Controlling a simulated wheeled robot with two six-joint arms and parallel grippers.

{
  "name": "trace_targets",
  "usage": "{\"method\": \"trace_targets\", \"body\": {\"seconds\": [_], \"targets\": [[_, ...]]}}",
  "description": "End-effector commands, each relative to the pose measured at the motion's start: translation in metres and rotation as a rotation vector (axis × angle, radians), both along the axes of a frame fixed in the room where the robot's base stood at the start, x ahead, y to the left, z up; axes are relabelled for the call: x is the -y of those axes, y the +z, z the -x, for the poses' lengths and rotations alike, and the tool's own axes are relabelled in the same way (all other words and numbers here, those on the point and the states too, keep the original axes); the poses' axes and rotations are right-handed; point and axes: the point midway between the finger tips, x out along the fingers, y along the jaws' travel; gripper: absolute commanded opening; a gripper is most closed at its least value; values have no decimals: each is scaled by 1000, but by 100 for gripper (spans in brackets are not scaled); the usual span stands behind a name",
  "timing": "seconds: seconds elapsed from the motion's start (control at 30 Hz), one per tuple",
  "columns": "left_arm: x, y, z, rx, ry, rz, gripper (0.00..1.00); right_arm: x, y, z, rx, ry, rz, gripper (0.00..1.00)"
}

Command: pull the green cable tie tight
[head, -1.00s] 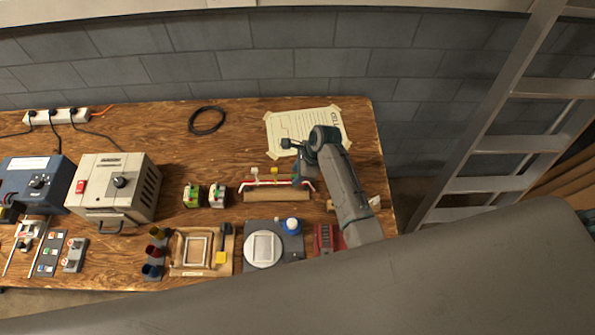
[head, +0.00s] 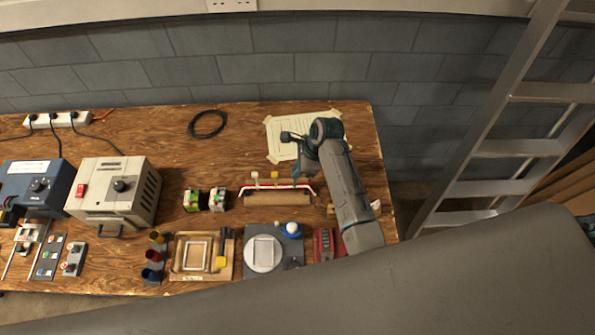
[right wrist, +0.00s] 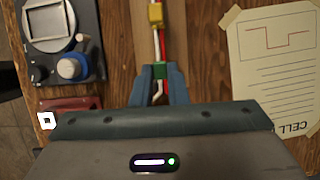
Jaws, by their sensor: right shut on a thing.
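The cable bundle of red and white wires (head: 265,188) lies along a wooden block near the middle of the bench. A white tie (head: 255,175) and a yellow tie (head: 275,175) stand up from it; the yellow tie also shows in the right wrist view (right wrist: 156,15). My right gripper (right wrist: 160,82) is at the bundle's right end, its fingers shut on the green cable tie (right wrist: 160,70). In the head view my right gripper (head: 302,172) mostly hides that tie. How tight the tie is cannot be told. My left gripper is not in view.
A taped paper sheet (head: 280,150) lies behind the bundle. Two small green-and-white blocks (head: 205,200) stand left of it. A grey plate with a white disc (head: 262,252) and a red case (head: 323,243) lie in front. The bench between paper and cream box (head: 115,190) holds a black cable coil (head: 207,124).

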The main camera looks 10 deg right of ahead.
Motion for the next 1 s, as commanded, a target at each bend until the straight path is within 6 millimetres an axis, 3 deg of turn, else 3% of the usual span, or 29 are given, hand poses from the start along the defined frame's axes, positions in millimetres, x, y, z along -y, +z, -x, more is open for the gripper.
{"method": "trace_targets", "body": {"seconds": [0.1, 0.13, 0.23, 0.27, 0.67, 1.0], "targets": [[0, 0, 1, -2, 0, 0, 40, 0, 0, 0, 0, 0, 0, 0], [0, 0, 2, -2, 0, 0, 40, 0, 0, 0, 0, 0, 1, 15], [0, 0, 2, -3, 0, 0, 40, 0, -1, 0, 0, 0, 1, 35], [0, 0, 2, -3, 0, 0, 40, 0, -1, 0, 0, 0, 1, 36], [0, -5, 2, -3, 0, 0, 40, 5, 8, 0, 2, -1, 1, 36], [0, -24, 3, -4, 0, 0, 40, 30, 68, 5, 5, 0, 2, 36]]}}
